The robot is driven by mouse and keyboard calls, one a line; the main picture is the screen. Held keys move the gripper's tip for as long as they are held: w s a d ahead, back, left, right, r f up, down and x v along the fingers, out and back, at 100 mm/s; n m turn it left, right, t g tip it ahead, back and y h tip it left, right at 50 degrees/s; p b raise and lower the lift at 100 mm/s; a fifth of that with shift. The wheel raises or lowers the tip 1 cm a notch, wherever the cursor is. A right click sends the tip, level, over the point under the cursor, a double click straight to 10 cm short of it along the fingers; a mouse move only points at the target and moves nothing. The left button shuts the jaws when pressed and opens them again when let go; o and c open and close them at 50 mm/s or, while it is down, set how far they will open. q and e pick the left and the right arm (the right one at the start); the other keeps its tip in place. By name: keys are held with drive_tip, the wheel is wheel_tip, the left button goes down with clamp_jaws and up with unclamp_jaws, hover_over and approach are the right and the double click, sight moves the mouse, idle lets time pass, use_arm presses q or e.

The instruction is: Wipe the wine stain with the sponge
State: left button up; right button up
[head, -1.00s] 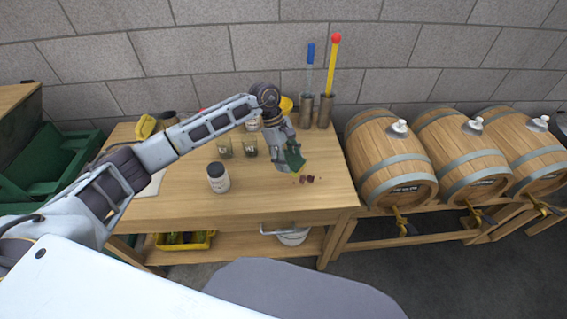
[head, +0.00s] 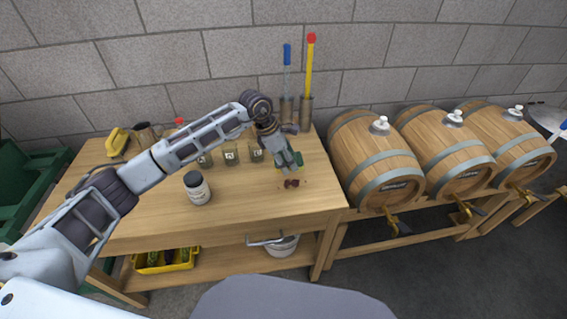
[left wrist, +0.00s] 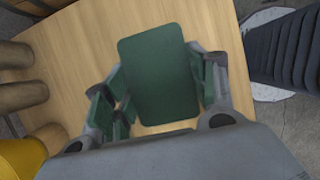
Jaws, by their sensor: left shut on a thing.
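A green sponge (left wrist: 160,75) is held in my left gripper (left wrist: 160,100), with fingers on both sides of it in the left wrist view. In the head view my left gripper (head: 288,163) points down over the right part of the wooden table, and only part of the sponge (head: 299,158) shows beside the fingers. The dark red wine stain (head: 291,184) lies on the tabletop just in front of the gripper. I cannot tell whether the sponge touches the table. The stain does not show in the left wrist view. My right gripper is in neither view.
A white-labelled jar (head: 197,188) and several small glass jars (head: 231,156) stand left of the gripper. Tall holders (head: 305,112) with blue and yellow-handled tools stand behind it. Barrels (head: 376,160) are right of the table (head: 240,207). The tabletop's front right is clear.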

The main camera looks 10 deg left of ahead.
use_arm(q)
drive_tip(key=shift+w+d, duration=0.1)
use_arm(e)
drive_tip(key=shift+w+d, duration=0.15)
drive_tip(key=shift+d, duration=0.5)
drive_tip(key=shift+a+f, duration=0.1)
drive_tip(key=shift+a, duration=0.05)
